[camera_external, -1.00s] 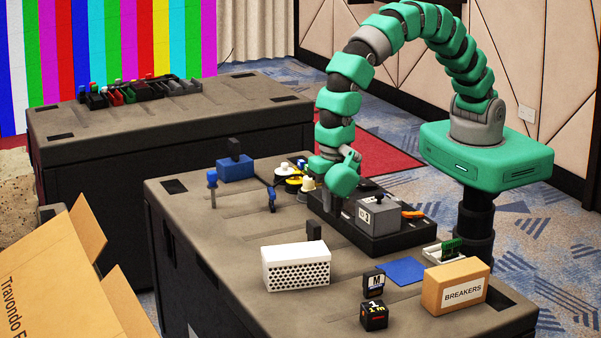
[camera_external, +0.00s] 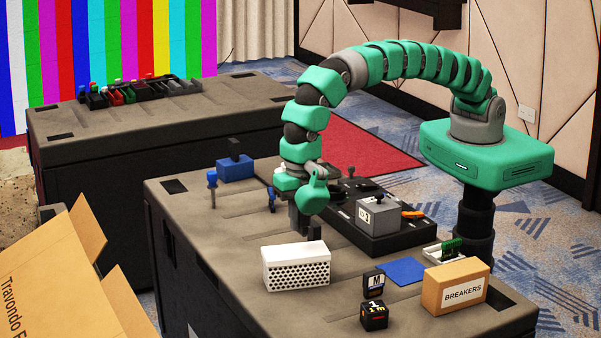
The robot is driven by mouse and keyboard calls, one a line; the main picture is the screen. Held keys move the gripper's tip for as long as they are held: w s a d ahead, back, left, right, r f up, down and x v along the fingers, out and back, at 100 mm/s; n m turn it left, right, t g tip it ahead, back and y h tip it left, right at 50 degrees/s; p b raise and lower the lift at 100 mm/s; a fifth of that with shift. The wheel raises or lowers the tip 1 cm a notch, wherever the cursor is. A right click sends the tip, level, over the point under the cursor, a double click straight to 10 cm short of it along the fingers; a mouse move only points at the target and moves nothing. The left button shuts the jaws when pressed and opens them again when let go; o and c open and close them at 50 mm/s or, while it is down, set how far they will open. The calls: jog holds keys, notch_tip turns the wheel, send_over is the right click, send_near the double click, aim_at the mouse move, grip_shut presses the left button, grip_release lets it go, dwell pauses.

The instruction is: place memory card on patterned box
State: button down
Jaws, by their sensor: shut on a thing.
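My gripper (camera_external: 300,226) hangs above the case top, behind and above the white box. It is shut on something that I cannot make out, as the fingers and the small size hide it. A white box with a pattern of dark holes (camera_external: 296,268) sits on the near case. A small dark card-like piece with a white label marked M (camera_external: 374,283) stands to its right, apart from my gripper. A black block with light marks (camera_external: 374,316) is just in front of that piece. I cannot tell for sure which thing is the memory card.
A black tray (camera_external: 400,236) with a grey block (camera_external: 377,214) is to the right of my gripper. A blue mat (camera_external: 404,270) and a BREAKERS box (camera_external: 455,287) are at the right. Front left of the case is bare.

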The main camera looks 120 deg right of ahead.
jog(key=shift+w+a+f, duration=0.1)
jog(key=shift+w+a, duration=0.1)
jog(key=shift+w, duration=0.5)
jog(key=shift+w, duration=0.1)
jog(key=shift+f, duration=1.7)
jog(key=c, duration=1.3)
grip_release()
jog(key=shift+f, duration=0.1)
notch_tip(320, 180, up, 12)
